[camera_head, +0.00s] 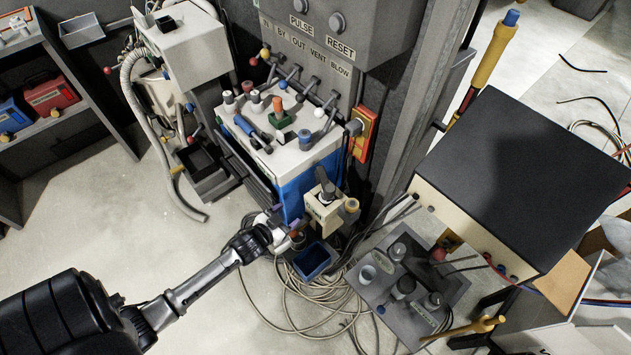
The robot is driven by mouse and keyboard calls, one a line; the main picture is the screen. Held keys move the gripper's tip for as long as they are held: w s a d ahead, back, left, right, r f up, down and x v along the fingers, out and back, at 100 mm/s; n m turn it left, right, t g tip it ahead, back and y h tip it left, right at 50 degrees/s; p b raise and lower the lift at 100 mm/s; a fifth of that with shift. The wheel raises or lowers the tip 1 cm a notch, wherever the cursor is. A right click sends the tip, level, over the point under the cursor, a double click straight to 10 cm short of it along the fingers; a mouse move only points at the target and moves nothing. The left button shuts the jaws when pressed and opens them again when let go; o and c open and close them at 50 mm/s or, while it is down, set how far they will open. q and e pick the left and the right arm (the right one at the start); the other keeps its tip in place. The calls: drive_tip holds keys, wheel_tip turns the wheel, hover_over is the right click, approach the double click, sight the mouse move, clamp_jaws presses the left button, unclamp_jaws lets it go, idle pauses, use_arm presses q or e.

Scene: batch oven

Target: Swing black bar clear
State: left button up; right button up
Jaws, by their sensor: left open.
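My left gripper (284,236) reaches in from the left and is open, beside the lower front of the blue-fronted machine (298,190). Whether this handle is the black bar is not clear, as several dark levers are in view. My right gripper is out of view.
A blue bin (314,261) and coiled cables (300,298) lie on the floor below the gripper. A grey panel with knobs (405,290) and a black-topped cabinet (525,175) stand to the right. Shelves (50,110) are at far left.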

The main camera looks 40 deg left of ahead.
sight(326, 191)
use_arm(q)
drive_tip(key=w+d+r+t+h, duration=0.1)
drive_tip(key=d+r+t+h, duration=0.2)
drive_tip(key=d+r+t, duration=0.15)
drive_tip(key=shift+g, duration=0.25)
drive_tip(key=w+b, duration=0.2)
drive_tip(key=w, duration=0.5)
drive_tip(key=w+b, duration=0.2)
drive_tip(key=w, duration=0.4)
drive_tip(key=shift+w+r+b, duration=0.2)
drive_tip(key=shift+w+b, duration=0.1)
drive_tip(key=shift+w, duration=0.05)
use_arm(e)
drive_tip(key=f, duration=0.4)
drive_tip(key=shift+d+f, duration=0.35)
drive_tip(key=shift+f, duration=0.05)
use_arm(q)
drive_tip(key=shift+c, duration=0.3)
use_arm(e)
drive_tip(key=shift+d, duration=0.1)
use_arm(q)
drive_tip(key=c, duration=0.3)
clamp_jaws()
